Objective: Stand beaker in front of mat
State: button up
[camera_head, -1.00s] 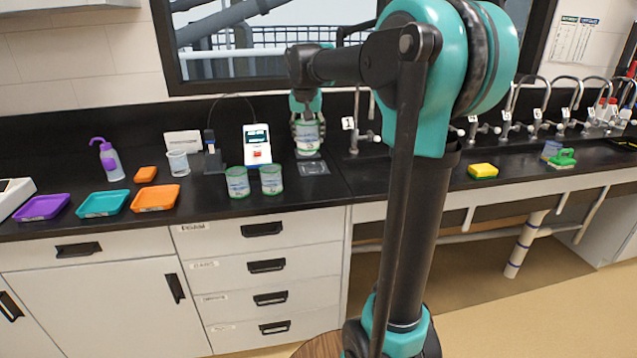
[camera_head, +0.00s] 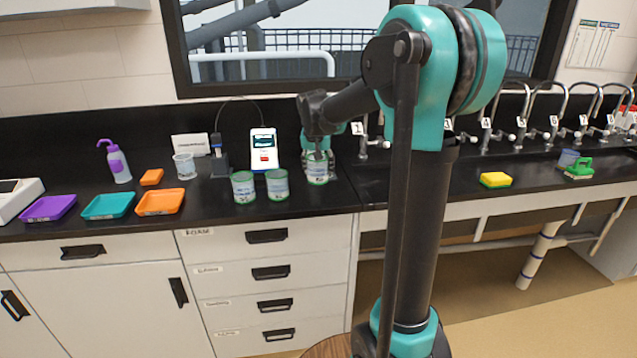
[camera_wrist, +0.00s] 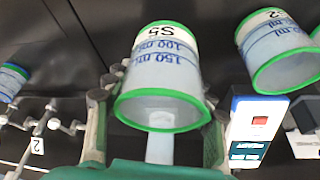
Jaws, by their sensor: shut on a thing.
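My gripper (camera_head: 316,150) is shut on a clear beaker (camera_head: 317,172) with a green rim and a printed label. The beaker is upright above the counter near the two other beakers. I cannot tell whether its base touches the counter. In the wrist view the beaker (camera_wrist: 160,75) is marked S5 and sits between my gripper's fingers (camera_wrist: 157,110). The small grey mat (camera_head: 333,177) is mostly hidden behind the beaker in the head view; only a bit of its edge shows.
Two green-rimmed beakers stand left of the held one, the nearer-left (camera_head: 243,187) and its neighbour (camera_head: 277,184). A white device with a screen (camera_head: 263,150) stands behind them. Numbered taps and the sink lie to the right. Coloured trays (camera_head: 160,202) are at left.

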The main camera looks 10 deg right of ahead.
jog(key=shift+f, duration=2.65)
jog(key=shift+f, duration=0.15)
jog(key=o, duration=1.2)
jog(key=v, duration=1.2)
jog(key=s+d+f+n, duration=0.1)
jog(key=s+f, duration=0.6)
jog(key=s, duration=0.2)
jog(key=s+d+f+n+y, duration=0.1)
jog(key=s+d+f, duration=0.1)
jog(key=s+f, duration=0.6)
jog(key=s+d+f+n, duration=0.1)
jog(key=s+d+f, duration=0.1)
jog(key=s+f, duration=0.5)
jog(key=shift+s+f+n, duration=0.15)
jog(key=shift+s+n, duration=0.15)
jog(key=shift+s, duration=1.5)
